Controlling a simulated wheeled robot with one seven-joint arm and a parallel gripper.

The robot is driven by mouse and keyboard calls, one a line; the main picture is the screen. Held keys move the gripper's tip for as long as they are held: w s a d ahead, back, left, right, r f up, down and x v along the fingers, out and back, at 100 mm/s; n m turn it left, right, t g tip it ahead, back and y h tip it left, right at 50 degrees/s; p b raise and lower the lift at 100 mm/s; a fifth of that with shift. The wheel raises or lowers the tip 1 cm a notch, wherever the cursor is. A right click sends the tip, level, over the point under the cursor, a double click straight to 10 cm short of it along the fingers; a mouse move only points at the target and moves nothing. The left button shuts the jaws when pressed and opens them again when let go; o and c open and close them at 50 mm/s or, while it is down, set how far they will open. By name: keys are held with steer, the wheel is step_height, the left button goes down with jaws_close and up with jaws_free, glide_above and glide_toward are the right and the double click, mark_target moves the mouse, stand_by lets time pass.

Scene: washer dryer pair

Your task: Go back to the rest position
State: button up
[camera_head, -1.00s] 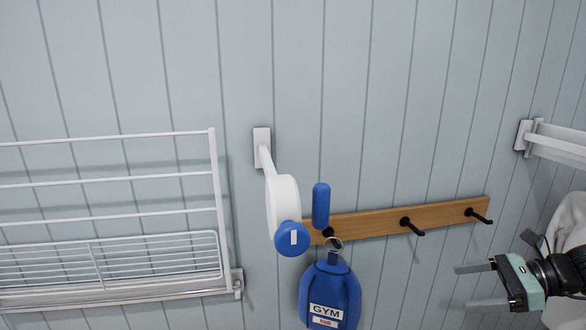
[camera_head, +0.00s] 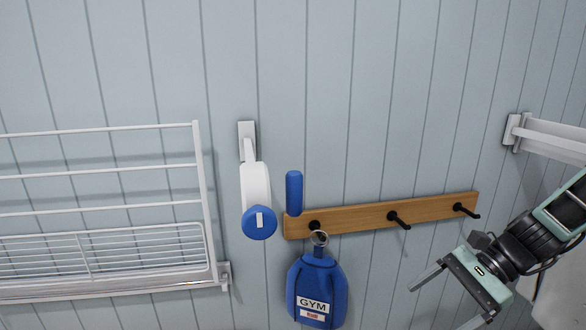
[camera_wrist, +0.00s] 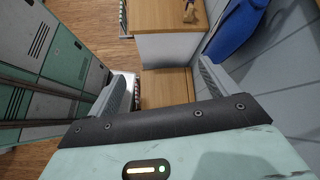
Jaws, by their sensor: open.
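My gripper (camera_head: 448,296) is at the lower right of the head view, with its two fingers spread apart and nothing between them. It is in front of the wall, below and right of the wooden hook rail (camera_head: 380,215). A blue gym bag (camera_head: 318,288) hangs by a ring at the rail's left hook, apart from my gripper. In the wrist view, my open fingers frame a wooden surface (camera_wrist: 167,86), and part of the blue bag (camera_wrist: 240,25) shows at the upper right.
A white wire drying rack (camera_head: 100,215) is on the wall at left. A white and blue wall-mounted item (camera_head: 256,195) and a blue cylinder (camera_head: 294,192) are by the rail's left end. A white bracket (camera_head: 545,138) sticks out at right.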

steer(key=s+a+r+n+h+b, duration=0.1)
steer(key=s+a+n+h, duration=0.3)
steer(key=s+n, duration=0.5)
steer(key=s+a+r+n+t+h+b, duration=0.1)
steer(key=s+a+r+n+h+b, duration=0.1)
steer(key=s+a+n+h, duration=0.3)
steer(key=s+a+n, duration=0.3)
steer(key=s+n, duration=0.1)
steer(key=n, duration=0.3)
steer(key=shift+n+h, duration=0.3)
